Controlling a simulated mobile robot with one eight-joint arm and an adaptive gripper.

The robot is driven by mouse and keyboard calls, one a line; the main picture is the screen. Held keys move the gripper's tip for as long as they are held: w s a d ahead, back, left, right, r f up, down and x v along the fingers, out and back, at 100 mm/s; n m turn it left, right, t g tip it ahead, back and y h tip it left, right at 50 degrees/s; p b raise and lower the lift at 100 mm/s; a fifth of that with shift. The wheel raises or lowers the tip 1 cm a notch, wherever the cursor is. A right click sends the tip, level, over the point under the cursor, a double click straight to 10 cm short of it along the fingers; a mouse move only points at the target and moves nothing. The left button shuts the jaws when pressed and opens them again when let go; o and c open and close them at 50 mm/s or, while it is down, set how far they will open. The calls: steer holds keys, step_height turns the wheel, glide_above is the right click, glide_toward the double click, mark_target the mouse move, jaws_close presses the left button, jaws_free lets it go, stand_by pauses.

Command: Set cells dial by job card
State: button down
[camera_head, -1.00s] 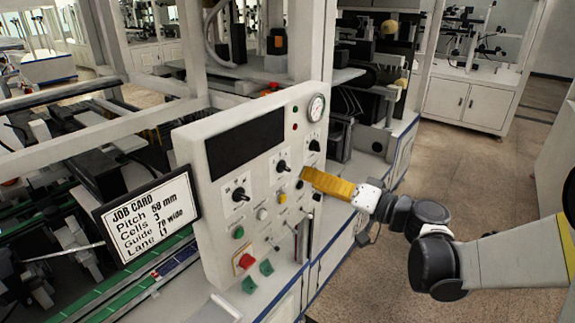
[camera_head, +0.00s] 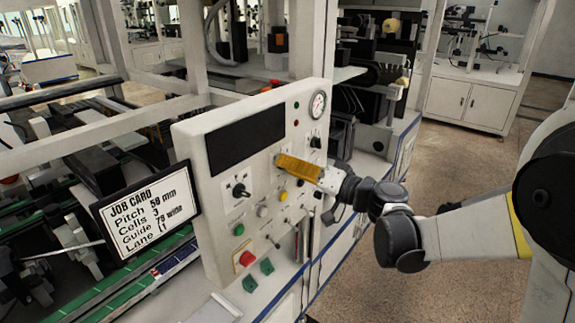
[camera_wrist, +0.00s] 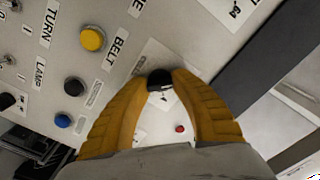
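The job card (camera_head: 145,215) is a framed sign left of the panel; it reads Cells 3, with Pitch, Guide and Lane lines. The white control panel (camera_head: 212,225) carries black dials; one dial (camera_head: 239,190) shows at left and another (camera_head: 315,142) at upper right. My gripper (camera_head: 279,161), with yellow fingers, is at the middle dial and hides it. In the wrist view, that black knob (camera_wrist: 158,79) lies between the parted fingertips (camera_wrist: 163,80). I cannot tell whether they touch it. Dial labels are too small to read.
A yellow button (camera_wrist: 92,38), black button (camera_wrist: 74,86) and blue button (camera_wrist: 63,120) sit close beside my fingers. A gauge (camera_head: 318,104) is at the panel's upper right. A red button (camera_head: 244,261) and green button (camera_head: 239,230) are lower. Open floor (camera_head: 465,185) lies right.

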steer(key=shift+m, duration=0.3)
steer(key=m, duration=0.4)
steer(key=shift+b, duration=0.3)
steer(key=shift+m, duration=2)
steer(key=c, duration=1.1)
jaws_free()
steer(key=shift+o, duration=0.2)
